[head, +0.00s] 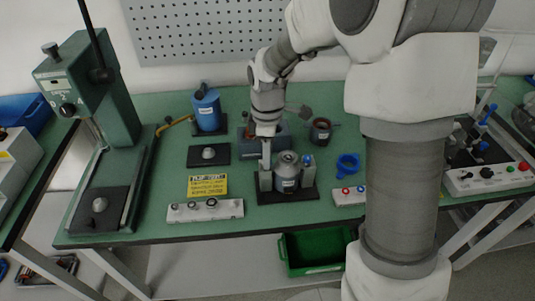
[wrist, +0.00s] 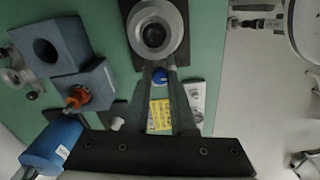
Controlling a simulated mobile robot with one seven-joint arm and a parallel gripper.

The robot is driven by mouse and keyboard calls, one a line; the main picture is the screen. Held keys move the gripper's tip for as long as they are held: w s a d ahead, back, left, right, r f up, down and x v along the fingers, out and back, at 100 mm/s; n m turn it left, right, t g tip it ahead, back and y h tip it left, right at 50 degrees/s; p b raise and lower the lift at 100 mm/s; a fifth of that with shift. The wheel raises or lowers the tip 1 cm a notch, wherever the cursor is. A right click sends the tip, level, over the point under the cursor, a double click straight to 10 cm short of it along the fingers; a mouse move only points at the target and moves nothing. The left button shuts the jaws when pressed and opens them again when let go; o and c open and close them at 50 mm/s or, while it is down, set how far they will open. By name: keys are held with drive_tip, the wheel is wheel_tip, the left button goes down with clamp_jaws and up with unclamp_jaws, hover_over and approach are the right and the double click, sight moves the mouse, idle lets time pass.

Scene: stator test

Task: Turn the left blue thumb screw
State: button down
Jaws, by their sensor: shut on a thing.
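A grey metal stator housing (head: 287,172) stands on a black base plate (head: 290,196) on the green bench. A blue thumb screw (head: 308,160) shows at its right side. My gripper (head: 266,165) points down at the housing's left side, hiding the left blue thumb screw in the head view. In the wrist view the left blue thumb screw (wrist: 160,75) sits between the fingertips of my gripper (wrist: 160,72), close beside the round housing (wrist: 154,32). The fingers are shut on it.
A yellow label (head: 207,186) and a white button box (head: 205,210) lie front left. A blue cylinder (head: 206,109) stands behind left, and a blue funnel-like part (head: 347,165) lies to the right. A green press (head: 95,90) stands far left.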

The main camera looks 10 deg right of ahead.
drive_tip(key=m+p, duration=0.1)
drive_tip(key=m, duration=1.2)
drive_tip(key=shift+m+p, duration=0.3)
drive_tip(key=shift+m, duration=0.1)
drive_tip(key=m+p, duration=0.1)
drive_tip(key=m, duration=0.5)
drive_tip(key=m+p, duration=0.2)
drive_tip(key=m, duration=0.4)
drive_tip(key=shift+m, duration=0.3)
drive_tip(key=c, duration=0.7)
unclamp_jaws()
drive_tip(key=shift+r, duration=0.1)
